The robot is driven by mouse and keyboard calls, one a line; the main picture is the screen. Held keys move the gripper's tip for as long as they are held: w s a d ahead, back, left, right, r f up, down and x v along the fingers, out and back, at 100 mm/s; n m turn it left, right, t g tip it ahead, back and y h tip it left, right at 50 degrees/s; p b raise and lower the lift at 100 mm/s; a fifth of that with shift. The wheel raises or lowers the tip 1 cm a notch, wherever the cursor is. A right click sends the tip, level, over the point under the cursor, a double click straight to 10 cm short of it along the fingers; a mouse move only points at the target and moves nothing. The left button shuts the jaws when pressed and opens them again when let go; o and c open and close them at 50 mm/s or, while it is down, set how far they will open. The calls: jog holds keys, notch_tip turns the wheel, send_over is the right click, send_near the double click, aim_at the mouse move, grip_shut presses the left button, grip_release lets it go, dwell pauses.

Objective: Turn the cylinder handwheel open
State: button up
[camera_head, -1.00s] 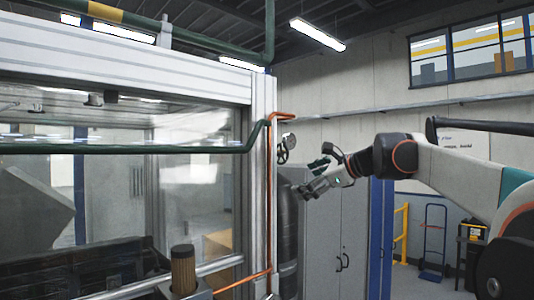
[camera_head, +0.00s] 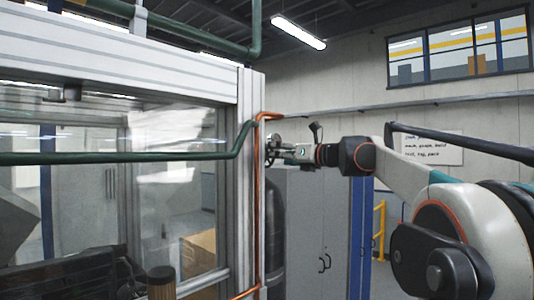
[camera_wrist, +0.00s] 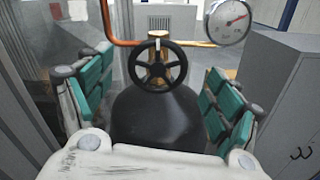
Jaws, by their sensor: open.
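The black spoked handwheel (camera_wrist: 157,63) sits on a brass valve on top of a dark cylinder (camera_wrist: 160,118), in the upper middle of the wrist view. My gripper (camera_wrist: 162,88) is open and empty, with green finger pads left and right of the cylinder top. The handwheel lies ahead of and between the two fingers, with no contact visible. In the head view, my gripper (camera_head: 288,152) is beside the cylinder (camera_head: 272,230) top, at the enclosure's corner post. The handwheel (camera_head: 268,160) is small and partly hidden there.
A pressure gauge (camera_wrist: 228,22) is at the upper right, close to the handwheel. A copper pipe (camera_head: 259,200) runs along the enclosure post (camera_head: 244,180). A grey cabinet (camera_head: 320,235) stands right of the cylinder.

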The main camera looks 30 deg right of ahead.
jog(key=x, duration=0.5)
jog(key=shift+p, duration=0.4)
jog(key=c, duration=1.1)
